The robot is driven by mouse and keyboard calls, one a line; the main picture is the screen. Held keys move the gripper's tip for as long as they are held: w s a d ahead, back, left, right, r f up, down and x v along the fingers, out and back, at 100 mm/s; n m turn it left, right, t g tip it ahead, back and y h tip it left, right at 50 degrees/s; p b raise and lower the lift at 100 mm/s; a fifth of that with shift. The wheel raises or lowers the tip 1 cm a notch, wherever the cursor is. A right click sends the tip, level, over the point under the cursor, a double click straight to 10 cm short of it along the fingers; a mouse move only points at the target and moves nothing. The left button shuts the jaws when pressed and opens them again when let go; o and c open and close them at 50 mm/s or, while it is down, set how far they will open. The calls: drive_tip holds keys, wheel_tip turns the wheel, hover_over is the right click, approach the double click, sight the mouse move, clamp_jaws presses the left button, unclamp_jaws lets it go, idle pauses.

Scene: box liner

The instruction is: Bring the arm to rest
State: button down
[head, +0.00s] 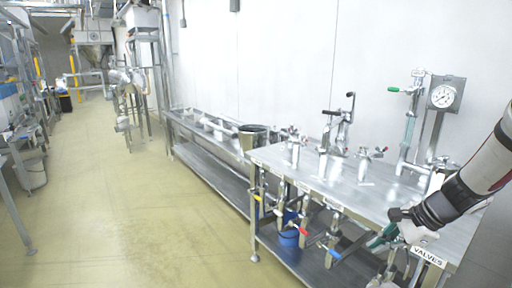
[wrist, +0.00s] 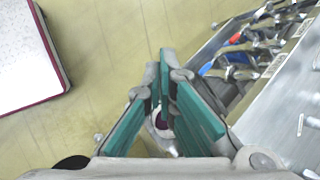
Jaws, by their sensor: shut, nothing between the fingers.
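My gripper (head: 380,240) hangs at the lower right of the head view, pointing down past the front edge of the metal valve table (head: 405,207). My arm reaches it from the right edge. Whether the gripper touches the table edge is unclear in the head view.
The table carries valves, a lever fitting (head: 338,130) and a pressure gauge (head: 443,95). Red, blue and yellow valve handles line its front, with a blue bucket (head: 289,236) below. A long metal trough (head: 205,130) stands behind it. Yellowish floor (head: 120,200) is open at left.

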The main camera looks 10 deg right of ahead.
drive_tip(key=s+a+r+n+g+h+p, duration=0.1)
drive_tip(key=s+a+r+n, duration=0.2)
drive_tip(key=a+r+n, duration=0.4)
drive_tip(key=s+a+r+n+g+h, duration=0.1)
drive_tip(key=s+a+r+n, duration=0.3)
drive_tip(key=a, duration=0.5)
drive_tip(key=s+a+r+n+h+p, duration=0.1)
drive_tip(key=s+a+r+n, duration=0.2)
drive_tip(key=s+n, duration=0.2)
drive_tip(key=s+a+r+n+t, duration=0.1)
drive_tip(key=s+a+r+n, duration=0.3)
drive_tip(key=s, duration=0.3)
drive_tip(key=shift+s+a+n+h+p, duration=0.2)
drive_tip(key=shift+s+n+h+p, duration=0.1)
drive_tip(key=shift+n+h+p, duration=0.1)
drive_tip(key=shift+r, duration=0.1)
